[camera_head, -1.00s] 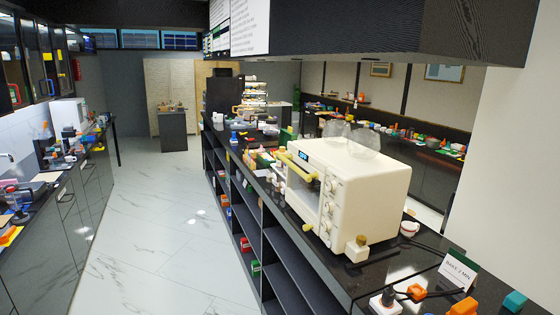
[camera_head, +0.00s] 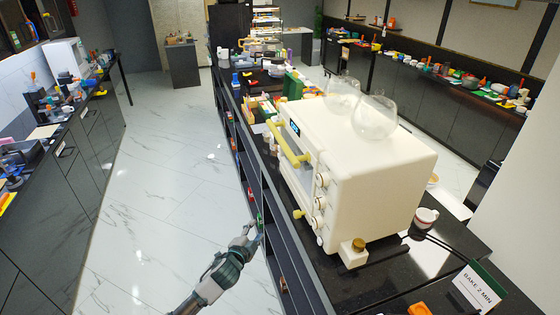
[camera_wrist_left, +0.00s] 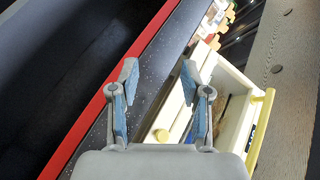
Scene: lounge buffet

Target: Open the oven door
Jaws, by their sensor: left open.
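The cream toaster oven (camera_head: 370,170) stands on the dark counter with its front facing left. Several round knobs (camera_head: 320,202) are on the nearer part of the front. My left gripper (camera_head: 258,226) is beside the shelf edge, below and left of the oven, apart from the handle. In the left wrist view its fingers (camera_wrist_left: 160,82) are spread and empty; the oven (camera_wrist_left: 236,92) and its handle (camera_wrist_left: 262,130) show to their right. My right gripper is not in view.
Two clear glass vessels (camera_head: 374,118) stand on the oven.

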